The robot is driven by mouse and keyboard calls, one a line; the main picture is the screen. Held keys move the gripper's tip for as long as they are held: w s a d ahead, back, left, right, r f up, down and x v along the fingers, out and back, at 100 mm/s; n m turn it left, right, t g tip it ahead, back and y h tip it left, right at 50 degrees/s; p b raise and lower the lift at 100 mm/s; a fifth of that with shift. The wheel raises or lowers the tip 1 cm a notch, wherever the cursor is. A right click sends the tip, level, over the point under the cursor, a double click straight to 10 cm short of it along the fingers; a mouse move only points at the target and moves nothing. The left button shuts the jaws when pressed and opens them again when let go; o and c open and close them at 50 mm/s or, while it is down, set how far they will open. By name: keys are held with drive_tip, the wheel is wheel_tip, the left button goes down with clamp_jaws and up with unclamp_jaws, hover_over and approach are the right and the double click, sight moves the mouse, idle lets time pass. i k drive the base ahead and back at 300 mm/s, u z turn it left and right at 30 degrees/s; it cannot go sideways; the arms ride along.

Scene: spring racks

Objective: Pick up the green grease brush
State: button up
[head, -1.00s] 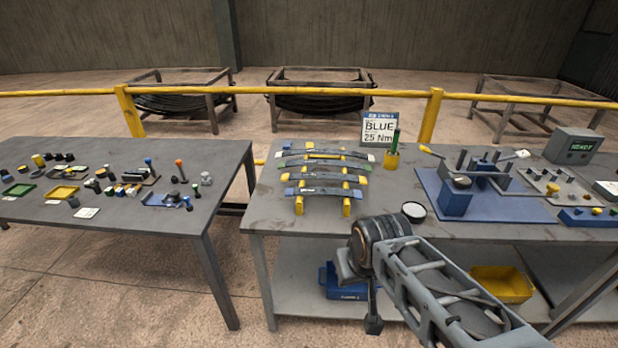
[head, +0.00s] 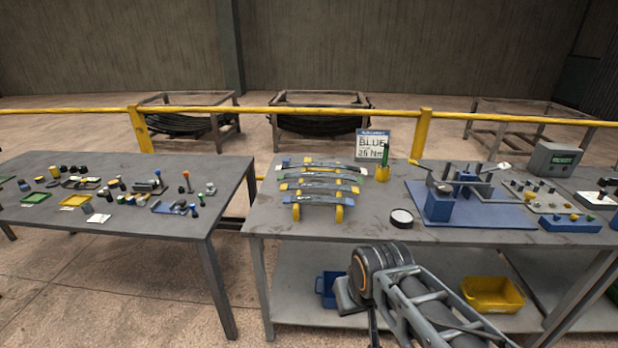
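The green grease brush (head: 386,154) stands upright in a small yellow cup (head: 382,174) near the back of the right-hand workbench. Only its green upper part shows above the rim; its lower end is hidden inside the cup. My arm reaches in from the bottom of the head view, in front of the bench's front edge and well short of the cup. The fingers of my gripper do not show; the arm's far end runs down toward the bottom edge of the picture.
Left of the cup, several curved spring leaves (head: 318,186) lie on a yellow-footed rack. A sign (head: 372,146) stands behind the cup, a round dish (head: 401,218) in front, and a blue fixture (head: 470,205) to the right. A yellow railing (head: 300,112) runs behind the benches.

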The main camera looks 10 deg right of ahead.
sight(386, 145)
drive_tip(key=z, duration=0.35)
drive_tip(key=i, duration=1)
drive_tip(key=u, duration=0.3)
